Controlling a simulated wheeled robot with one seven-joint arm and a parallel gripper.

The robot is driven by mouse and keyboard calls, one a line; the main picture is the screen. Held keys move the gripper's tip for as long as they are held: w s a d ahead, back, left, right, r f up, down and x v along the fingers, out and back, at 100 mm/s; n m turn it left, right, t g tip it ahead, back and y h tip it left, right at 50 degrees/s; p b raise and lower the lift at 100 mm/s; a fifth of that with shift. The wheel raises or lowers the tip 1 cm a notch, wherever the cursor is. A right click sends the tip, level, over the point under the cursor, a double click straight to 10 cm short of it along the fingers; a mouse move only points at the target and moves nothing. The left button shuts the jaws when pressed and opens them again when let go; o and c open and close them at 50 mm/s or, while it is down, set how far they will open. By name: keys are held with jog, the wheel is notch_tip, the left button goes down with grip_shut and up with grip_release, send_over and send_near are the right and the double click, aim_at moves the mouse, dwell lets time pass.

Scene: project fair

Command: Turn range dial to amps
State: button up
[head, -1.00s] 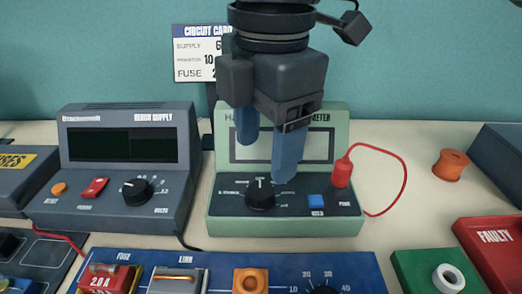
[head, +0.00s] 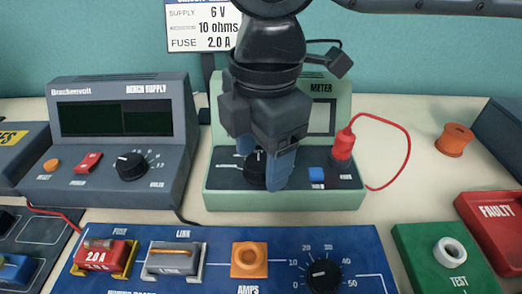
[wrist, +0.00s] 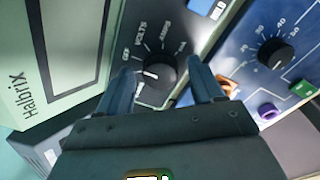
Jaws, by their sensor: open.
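The green meter (head: 336,200) stands at the back centre. Its black range dial (head: 256,178) is low on the front panel, partly hidden by my gripper (head: 262,175) in the head view. In the wrist view the range dial (wrist: 152,72) sits between the blue fingertips of my gripper (wrist: 162,76). The fingers are open, one on each side of the dial; I cannot tell whether they touch it. Small white labels ring the dial, VOLTS among them. The dial's white mark points left in the wrist view, and up in the head view. Some labels are too blurred to read.
A red plug (head: 343,145) with a looping lead and a blue button (head: 316,174) are right of the dial. The bench supply (head: 110,178) stands left. A blue board (head: 208,240) with its own dial (head: 323,275) lies in front.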

jog(key=c, duration=1.1)
jog(key=shift+o, duration=0.2)
jog(key=shift+p, duration=0.35)
jog(key=m+p, duration=0.2)
jog(key=m, duration=0.1)
jog(key=shift+s+r+p, duration=0.1)
jog(key=shift+r+p, duration=0.1)
jog(key=shift+p, duration=0.15)
jog(key=m+p, duration=0.4)
jog(key=shift+m, duration=0.3)
jog(key=m+p, duration=0.4)
jog(key=shift+s+a+h, duration=0.1)
jog(key=shift+h, duration=0.2)
jog(key=shift+f+m+p, duration=0.15)
jog(key=shift+m+p, duration=1.15)
